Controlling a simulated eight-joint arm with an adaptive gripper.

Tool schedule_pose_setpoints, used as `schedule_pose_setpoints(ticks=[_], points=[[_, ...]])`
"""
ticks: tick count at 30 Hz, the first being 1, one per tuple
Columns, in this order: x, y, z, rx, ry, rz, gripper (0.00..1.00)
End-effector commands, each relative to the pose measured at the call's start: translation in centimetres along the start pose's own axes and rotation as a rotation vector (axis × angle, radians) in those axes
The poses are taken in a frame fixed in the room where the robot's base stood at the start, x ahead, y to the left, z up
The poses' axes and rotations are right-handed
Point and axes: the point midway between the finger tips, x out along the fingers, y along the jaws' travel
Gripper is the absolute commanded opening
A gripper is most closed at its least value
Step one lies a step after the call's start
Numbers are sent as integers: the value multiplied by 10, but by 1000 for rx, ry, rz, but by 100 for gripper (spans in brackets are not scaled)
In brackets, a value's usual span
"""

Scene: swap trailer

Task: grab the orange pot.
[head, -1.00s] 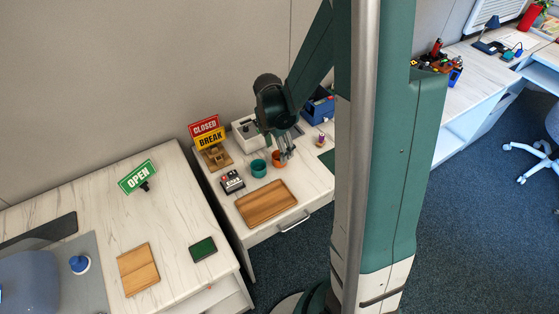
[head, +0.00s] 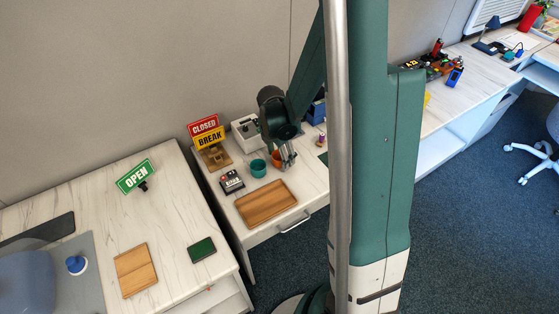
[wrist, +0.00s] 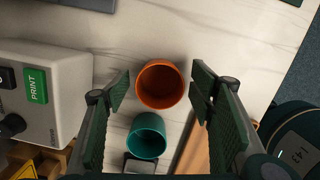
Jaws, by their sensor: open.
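The orange pot (wrist: 160,86) stands upright and empty on the white marbled desk, its open mouth facing the wrist camera. In the head view the orange pot (head: 277,159) is partly hidden behind my gripper (head: 287,160). In the wrist view my gripper (wrist: 160,95) is open, with one finger to the left of the pot and one to the right. The pot shows between the fingertips with a gap on each side. I cannot tell from these views how far above the pot the fingertips are.
A teal pot (wrist: 147,137) stands close to the orange pot; in the head view it is left of it. A wooden tray (head: 266,203) lies in front. A white box with a green PRINT label (wrist: 40,90) stands at the wrist view's left. A calculator-like device (head: 231,181) is nearby.

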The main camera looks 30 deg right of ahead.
Motion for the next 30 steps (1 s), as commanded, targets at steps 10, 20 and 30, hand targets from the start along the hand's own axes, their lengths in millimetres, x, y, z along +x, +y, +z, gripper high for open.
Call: schedule_pose_setpoints(ticks=[10,20,30], points=[[0,0,0,0,0,0,50],[0,0,0,0,0,0,24],[-5,0,1,0,0,0,24]])
